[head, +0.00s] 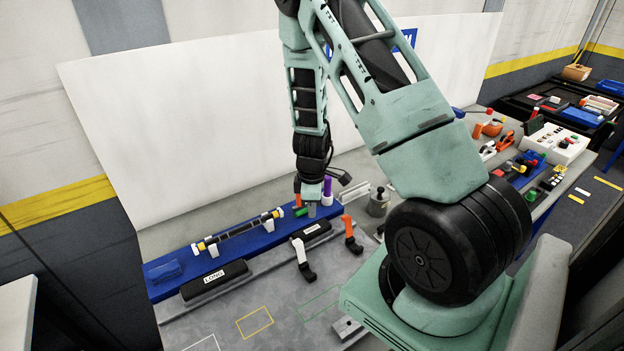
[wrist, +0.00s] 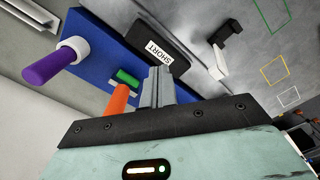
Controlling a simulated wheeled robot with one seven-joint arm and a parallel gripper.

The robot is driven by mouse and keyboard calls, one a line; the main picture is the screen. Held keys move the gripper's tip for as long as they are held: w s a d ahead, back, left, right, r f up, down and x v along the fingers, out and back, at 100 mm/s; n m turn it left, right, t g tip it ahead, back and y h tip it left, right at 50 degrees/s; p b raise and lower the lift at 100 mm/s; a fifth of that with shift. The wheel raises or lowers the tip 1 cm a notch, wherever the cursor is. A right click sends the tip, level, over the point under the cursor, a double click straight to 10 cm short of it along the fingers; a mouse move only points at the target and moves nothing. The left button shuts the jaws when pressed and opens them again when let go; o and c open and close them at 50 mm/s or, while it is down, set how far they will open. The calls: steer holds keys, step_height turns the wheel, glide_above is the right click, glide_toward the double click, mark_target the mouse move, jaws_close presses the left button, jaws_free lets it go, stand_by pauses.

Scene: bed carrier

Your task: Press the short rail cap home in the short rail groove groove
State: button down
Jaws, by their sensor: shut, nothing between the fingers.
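A black block labelled SHORT (head: 312,231), which I take to be the short rail cap, lies along the front edge of the blue carrier (head: 172,292). In the wrist view the SHORT block (wrist: 178,58) lies just beyond my fingertips. The groove cannot be made out, and I cannot tell how deep the block sits. My gripper (head: 312,211) points down over the right part of the carrier, close behind the block. In the wrist view my gripper (wrist: 160,76) has its grey fingers together with nothing between them. Contact with the block cannot be told.
A purple cylinder (wrist: 50,68) in a white collar, a green piece (wrist: 128,76) and an orange piece (wrist: 118,98) stand near my fingers. A LONG block (head: 214,279), a rod (head: 240,229), a white clamp (head: 303,258) and an orange clamp (head: 352,234) are nearby. The front tabletop is mostly clear.

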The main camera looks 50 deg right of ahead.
step_height(320, 180, up, 15)
steer(key=b, duration=0.2)
stand_by(0.9)
steer(key=s+a+f+y+b, duration=0.1)
steer(key=s+a+b, duration=0.15)
steer(key=a, duration=0.95)
steer(key=s+a+f+b, duration=0.15)
steer(key=a+b, duration=0.25)
steer(key=a, duration=0.7)
steer(key=s+a+f+b, duration=0.1)
steer(key=s+a+b, duration=0.3)
steer(key=s+a, duration=0.7)
steer(key=s, duration=0.3)
steer(key=shift+s+f, duration=0.3)
steer(key=shift+f, duration=0.1)
steer(key=shift+a, duration=0.1)
